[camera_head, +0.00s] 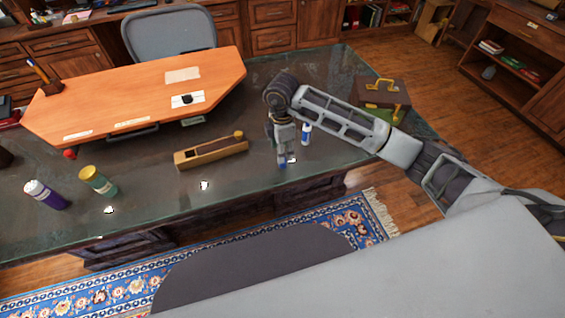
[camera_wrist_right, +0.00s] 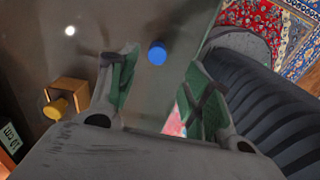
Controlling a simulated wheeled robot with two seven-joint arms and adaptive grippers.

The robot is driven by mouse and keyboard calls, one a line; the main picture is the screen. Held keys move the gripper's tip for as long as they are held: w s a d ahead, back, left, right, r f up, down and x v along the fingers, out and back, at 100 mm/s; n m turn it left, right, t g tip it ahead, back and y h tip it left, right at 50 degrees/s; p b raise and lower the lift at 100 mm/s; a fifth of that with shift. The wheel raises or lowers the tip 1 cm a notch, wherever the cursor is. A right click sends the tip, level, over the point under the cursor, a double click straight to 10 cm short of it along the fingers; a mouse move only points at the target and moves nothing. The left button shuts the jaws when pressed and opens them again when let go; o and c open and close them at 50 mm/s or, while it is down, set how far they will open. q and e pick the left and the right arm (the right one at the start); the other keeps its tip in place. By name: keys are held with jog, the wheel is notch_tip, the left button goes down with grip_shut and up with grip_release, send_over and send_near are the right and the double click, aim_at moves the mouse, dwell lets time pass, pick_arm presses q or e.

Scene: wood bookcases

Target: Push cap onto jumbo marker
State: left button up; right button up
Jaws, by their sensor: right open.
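A small white-and-blue upright cylinder (camera_head: 306,134), which looks like the jumbo marker, stands on the dark desk just right of my right gripper. A small blue piece (camera_head: 282,166), likely the cap, shows at the lower end of my right gripper (camera_head: 284,154). In the right wrist view a round blue top (camera_wrist_right: 157,52) lies beyond and between the fingertips, with a gap on both sides. There my right gripper (camera_wrist_right: 160,75) is open, its green-lined fingers apart and nothing held. A pink-and-white patch at the right finger's base is too partial to identify. My left gripper is out of view.
A wooden block with a yellow knob (camera_head: 212,152) lies left of the gripper. A raised orange board (camera_head: 140,90) is behind, and a brown case (camera_head: 385,93) is at the right. The front desk edge is close.

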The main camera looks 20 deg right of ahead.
jog(key=shift+f, duration=1.2)
jog(key=shift+w+d+f, duration=0.1)
jog(key=shift+w+f, duration=0.05)
jog(key=shift+f, duration=1.15)
jog(key=shift+w+d+f, duration=0.1)
jog(key=shift+w+f, duration=0.05)
jog(key=shift+f, duration=1.15)
jog(key=c, duration=0.9)
